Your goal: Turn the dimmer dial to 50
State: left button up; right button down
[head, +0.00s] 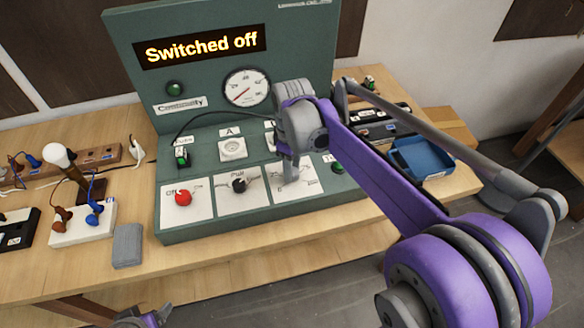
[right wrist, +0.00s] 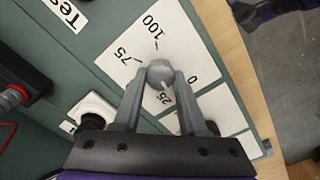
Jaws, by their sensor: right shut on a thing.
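The dimmer dial is a round grey knob (right wrist: 159,74) on a white scale plate (right wrist: 130,35) marked 0, 25, 75 and 100. My right gripper (right wrist: 158,80) is shut on the knob, one finger on each side. The knob's pale mark seems to point toward the 25 side, but it is too small to read surely. The 50 mark is hidden. In the head view my right gripper (head: 291,172) comes down on the right-hand plate (head: 307,186) of the green console (head: 217,222). My left gripper (head: 145,318) shows only partly at the bottom edge.
The console display (head: 202,47) reads "Switched off". A red knob (head: 183,198) and a black knob (head: 239,185) sit left of the dial. A lamp (head: 75,180) stands at left, a grey block (head: 127,245) in front, a blue tray (head: 421,158) at right.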

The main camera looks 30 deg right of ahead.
jog(key=m, duration=0.4)
jog(key=shift+m, duration=0.3)
jog(key=m, duration=0.3)
jog(key=shift+d+m, duration=0.1)
jog(key=shift+m, duration=0.3)
jog(key=m, duration=0.4)
jog(key=shift+m, duration=2.1)
jog(key=shift+c, duration=2.2)
grip_release()
jog(key=shift+r, duration=0.15)
